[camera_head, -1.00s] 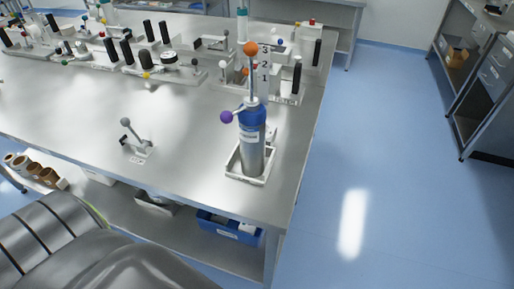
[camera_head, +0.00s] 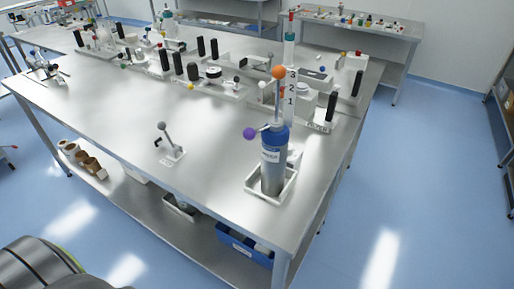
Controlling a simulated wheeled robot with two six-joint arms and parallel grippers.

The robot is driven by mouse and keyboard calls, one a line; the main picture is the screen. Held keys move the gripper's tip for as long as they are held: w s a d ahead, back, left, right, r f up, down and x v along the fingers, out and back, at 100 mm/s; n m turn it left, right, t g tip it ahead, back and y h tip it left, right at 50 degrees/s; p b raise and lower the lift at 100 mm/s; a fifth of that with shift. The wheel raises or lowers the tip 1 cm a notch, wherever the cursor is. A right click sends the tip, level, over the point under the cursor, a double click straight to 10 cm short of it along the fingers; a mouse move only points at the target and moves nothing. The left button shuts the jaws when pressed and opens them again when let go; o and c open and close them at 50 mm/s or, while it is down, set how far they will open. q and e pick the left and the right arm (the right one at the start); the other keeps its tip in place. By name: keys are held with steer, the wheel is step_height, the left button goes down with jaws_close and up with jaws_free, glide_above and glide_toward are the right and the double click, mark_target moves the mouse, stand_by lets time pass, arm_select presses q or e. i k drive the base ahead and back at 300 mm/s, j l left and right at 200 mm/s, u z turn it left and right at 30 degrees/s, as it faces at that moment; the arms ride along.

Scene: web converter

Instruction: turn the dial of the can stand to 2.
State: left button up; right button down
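The can stand (camera_head: 252,191) is a white tray near the table's right front corner. It holds an upright grey can with a blue top (camera_head: 272,170). An orange ball (camera_head: 278,72) tops a thin upright rod over the can. A purple ball (camera_head: 249,133) sticks out to the left on a short arm. A pale upright plate (camera_head: 291,101) marked 3, 2, 1 from top to bottom stands just behind. The orange ball appears near the 3; I cannot tell the dial's exact setting. Neither of my grippers is in view.
A small grey-knobbed lever (camera_head: 166,143) stands on the steel table (camera_head: 110,110) left of the can. Several black-handled fixtures (camera_head: 193,72) line the back. A blue bin (camera_head: 243,246) sits on the lower shelf. The floor (camera_head: 420,170) to the right is clear.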

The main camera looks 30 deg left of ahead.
mark_target(291, 147)
steer(key=l+u, duration=0.3)
steer(key=u, duration=0.15)
steer(key=l+u, duration=0.4)
steer(key=i+j+z, duration=0.2)
steer(key=j+z, duration=0.15)
steer(key=i+j+z, duration=0.1)
steer(key=j+z, duration=0.3)
steer(key=j, duration=0.15)
steer(key=j+z, duration=0.35)
steer(key=j, duration=0.15)
steer(key=i, duration=0.05)
